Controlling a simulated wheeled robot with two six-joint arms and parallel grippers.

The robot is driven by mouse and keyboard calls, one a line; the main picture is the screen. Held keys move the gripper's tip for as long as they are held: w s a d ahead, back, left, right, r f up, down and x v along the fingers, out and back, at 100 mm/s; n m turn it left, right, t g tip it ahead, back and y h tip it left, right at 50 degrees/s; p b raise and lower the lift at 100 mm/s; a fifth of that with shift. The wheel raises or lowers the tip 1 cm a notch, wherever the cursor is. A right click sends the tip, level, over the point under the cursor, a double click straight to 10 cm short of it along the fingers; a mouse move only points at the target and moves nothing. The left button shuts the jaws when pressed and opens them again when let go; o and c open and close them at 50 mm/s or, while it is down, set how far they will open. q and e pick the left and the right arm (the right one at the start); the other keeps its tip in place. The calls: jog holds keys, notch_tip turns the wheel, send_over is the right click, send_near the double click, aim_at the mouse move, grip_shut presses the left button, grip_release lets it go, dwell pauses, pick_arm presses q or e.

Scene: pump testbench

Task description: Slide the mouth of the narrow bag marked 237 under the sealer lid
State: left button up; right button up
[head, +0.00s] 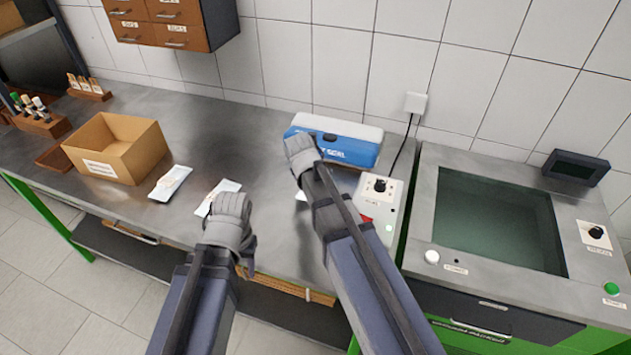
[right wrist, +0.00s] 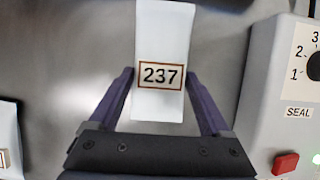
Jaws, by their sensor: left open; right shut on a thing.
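The narrow white bag marked 237 (right wrist: 162,40) is between the fingers of my right gripper (right wrist: 160,88), which is shut on it. Its label faces the camera and its far end runs to the top of the right wrist view. In the head view the right gripper (head: 302,160) hides most of the bag, in front of the sealer's blue and white lid (head: 350,152). I cannot tell whether the bag's mouth touches or is under the lid. My left gripper (head: 230,207) is open, close to a white packet on the bench.
The sealer's control box (head: 396,192), with dial and red button, stands right of the right gripper. Two white packets (head: 168,184) (head: 218,188) lie on the bench near an open cardboard box (head: 118,140). A machine with a dark glass window (head: 495,215) stands at right.

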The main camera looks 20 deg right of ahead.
jog(key=shift+d, duration=0.1)
jog(key=shift+w+f, duration=0.15)
jog(key=shift+f, duration=0.05)
jog(key=shift+w+d+f+b, duration=0.25)
jog(key=shift+w+f+b, duration=0.1)
jog(key=shift+b, duration=0.15)
jog(key=shift+w+d+r, duration=0.1)
jog(key=shift+w+d, duration=0.65)
jog(key=shift+w, duration=0.3)
jog(key=shift+w+d, duration=0.7)
jog(key=shift+w, duration=0.35)
jog(key=o, duration=1.6)
jog(key=shift+c, duration=0.2)
jog(key=shift+r, duration=0.15)
